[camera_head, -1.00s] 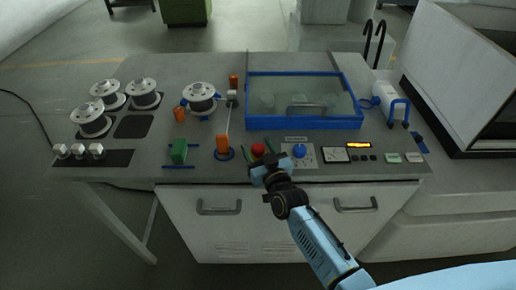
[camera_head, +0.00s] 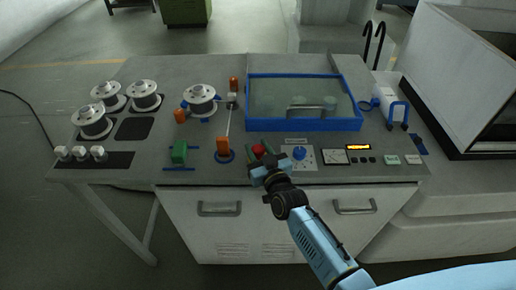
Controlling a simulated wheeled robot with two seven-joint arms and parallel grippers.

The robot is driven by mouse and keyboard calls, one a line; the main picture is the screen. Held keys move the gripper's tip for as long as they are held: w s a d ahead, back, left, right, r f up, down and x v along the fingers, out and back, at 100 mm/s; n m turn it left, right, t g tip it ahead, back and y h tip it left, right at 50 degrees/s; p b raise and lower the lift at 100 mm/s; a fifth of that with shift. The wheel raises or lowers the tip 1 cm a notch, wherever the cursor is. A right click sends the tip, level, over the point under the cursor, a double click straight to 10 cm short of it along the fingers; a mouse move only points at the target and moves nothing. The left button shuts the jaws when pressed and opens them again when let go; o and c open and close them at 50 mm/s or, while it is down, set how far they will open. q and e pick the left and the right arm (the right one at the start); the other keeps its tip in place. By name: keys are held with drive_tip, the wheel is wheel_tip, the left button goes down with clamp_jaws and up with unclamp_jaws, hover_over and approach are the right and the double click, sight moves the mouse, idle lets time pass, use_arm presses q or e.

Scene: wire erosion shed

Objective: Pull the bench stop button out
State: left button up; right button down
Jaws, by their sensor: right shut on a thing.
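The red bench stop button (camera_head: 258,149) stands near the front edge of the grey bench, left of a blue knob. My right gripper (camera_head: 262,157) reaches it from the front, its arm coming in from the lower right. The fingers are shut on the button, whose red top shows just beyond them. The gripper hides the lower part of the button, so I cannot tell how far out it sits. My left gripper is not in view.
The blue knob (camera_head: 299,153) and a meter (camera_head: 335,156) sit close on the right. A blue-framed glass lid (camera_head: 303,125) lies behind. Several white spools stand at the left.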

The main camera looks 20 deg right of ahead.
drive_tip(key=shift+r, duration=0.45)
drive_tip(key=c, duration=1)
unclamp_jaws()
drive_tip(key=shift+o, duration=0.2)
drive_tip(key=shift+s+f, duration=0.1)
drive_tip(key=shift+s, duration=0.05)
drive_tip(key=shift+s, duration=0.3)
drive_tip(key=s+d, duration=0.1)
drive_tip(key=s, duration=1.1)
drive_tip(key=shift+s+d, duration=0.2)
drive_tip(key=shift+d, duration=0.05)
